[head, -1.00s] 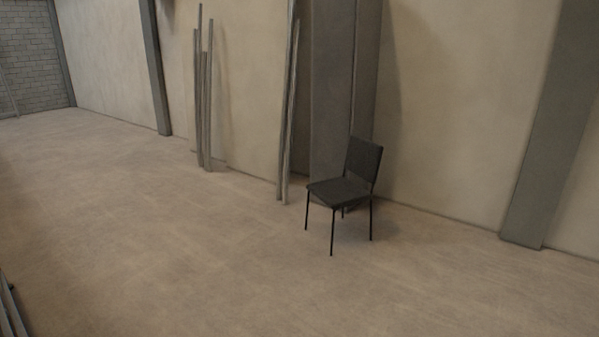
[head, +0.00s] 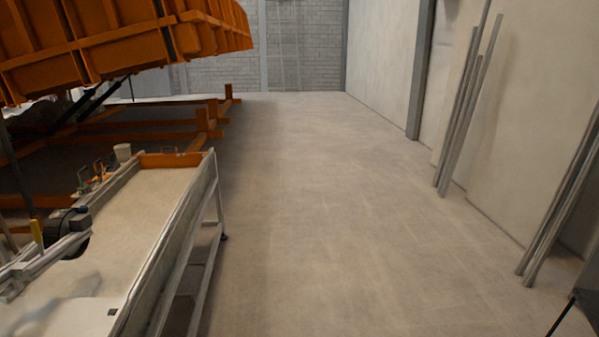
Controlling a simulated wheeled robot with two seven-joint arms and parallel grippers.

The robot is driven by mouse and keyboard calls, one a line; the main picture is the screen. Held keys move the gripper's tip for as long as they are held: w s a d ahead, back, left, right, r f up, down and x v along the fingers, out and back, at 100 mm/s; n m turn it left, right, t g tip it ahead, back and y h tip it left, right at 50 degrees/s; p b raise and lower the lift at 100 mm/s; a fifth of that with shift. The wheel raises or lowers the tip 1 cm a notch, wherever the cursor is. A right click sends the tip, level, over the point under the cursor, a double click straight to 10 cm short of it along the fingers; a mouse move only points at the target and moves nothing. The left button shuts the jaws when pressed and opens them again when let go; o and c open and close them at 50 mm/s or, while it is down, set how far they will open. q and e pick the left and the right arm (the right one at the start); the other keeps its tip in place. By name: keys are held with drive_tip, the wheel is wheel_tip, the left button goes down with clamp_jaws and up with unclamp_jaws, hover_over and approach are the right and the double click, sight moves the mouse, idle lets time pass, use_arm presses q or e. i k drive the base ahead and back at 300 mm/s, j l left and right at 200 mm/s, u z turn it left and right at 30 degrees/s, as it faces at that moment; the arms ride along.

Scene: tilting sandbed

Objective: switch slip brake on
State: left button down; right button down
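A long sand-filled trough (head: 178,240) on a metal frame stands at the lower left of the head view. A black round part with a box on it (head: 75,238) is mounted at its left rail. A small yellow piece (head: 36,233) stands beside it. Small red and green fittings (head: 90,178) sit near the trough's far left edge; they are too small to make out. I cannot pick out a slip brake switch among these parts. Neither of my grippers is in view.
A large orange tilted bed (head: 130,42) rises behind the trough, above an orange floor frame (head: 170,118). A pale cup (head: 123,152) stands near the trough's far end. Poles (head: 465,110) lean on the right wall. The floor (head: 330,220) between is clear.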

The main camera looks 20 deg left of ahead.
sight(36, 235)
drive_tip(key=i+u, duration=0.3)
drive_tip(key=u, duration=0.2)
drive_tip(key=i+u, duration=0.25)
drive_tip(key=u, duration=0.2)
drive_tip(key=i+l+u, duration=0.15)
drive_tip(key=i+u, duration=0.15)
drive_tip(key=u, duration=0.2)
drive_tip(key=i+l+u, duration=0.25)
drive_tip(key=u, duration=0.2)
drive_tip(key=i+l+u, duration=0.1)
drive_tip(key=u, duration=0.3)
drive_tip(key=i+l+u, duration=0.2)
drive_tip(key=u, duration=0.25)
drive_tip(key=i+l+u, duration=0.25)
drive_tip(key=u, duration=0.15)
drive_tip(key=i+l+u, duration=0.15)
drive_tip(key=l+u, duration=0.15)
drive_tip(key=u, duration=0.15)
